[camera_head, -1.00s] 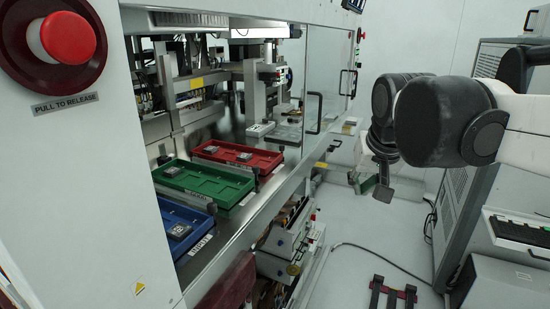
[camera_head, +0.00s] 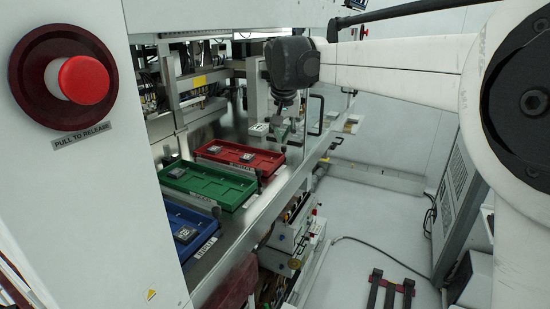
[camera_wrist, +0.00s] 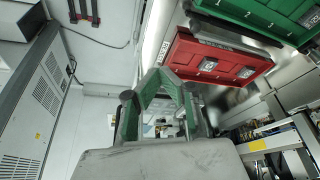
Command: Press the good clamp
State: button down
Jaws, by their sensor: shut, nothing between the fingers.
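In the head view a green tray (camera_head: 232,201) lies between a blue and a red tray on the handler's metal deck. A small dark upright clamp (camera_head: 259,178) stands by its right end, and another (camera_head: 217,212) stands by its near corner. I cannot read which one is marked good. My gripper (camera_head: 283,132) hangs beyond the red tray, apart from the clamps. In the wrist view my gripper's green-padded fingers (camera_wrist: 160,74) are shut and empty, beside the red tray. The green tray also shows there at the upper right (camera_wrist: 262,22).
The red tray (camera_head: 265,166) and the blue tray (camera_head: 187,212) hold small chips. A red emergency button (camera_head: 85,80) is on the near panel. A glass door with a black handle (camera_head: 316,115) stands open behind my gripper.

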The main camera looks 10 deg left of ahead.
jog(key=w+a+f+p, duration=0.1)
jog(key=w+a, duration=0.2)
jog(key=a, duration=0.4)
jog(key=shift+w+a+f, duration=0.3)
jog(key=shift+w+a, duration=0.05)
jog(key=shift+w, duration=0.05)
jog(key=p+x, duration=0.2)
jog(key=x, duration=0.7)
jog(key=shift+f, duration=0.4)
jog(key=shift+s+f+g, duration=0.15)
jog(key=shift+s+g, duration=0.15)
jog(key=shift+s+d+p, duration=0.25)
jog(key=shift+s+p, duration=0.25)
jog(key=shift+s, duration=0.55)
jog(key=shift+s+d, duration=0.15)
jog(key=shift+s, duration=0.55)
jog(key=shift+f, duration=0.1)
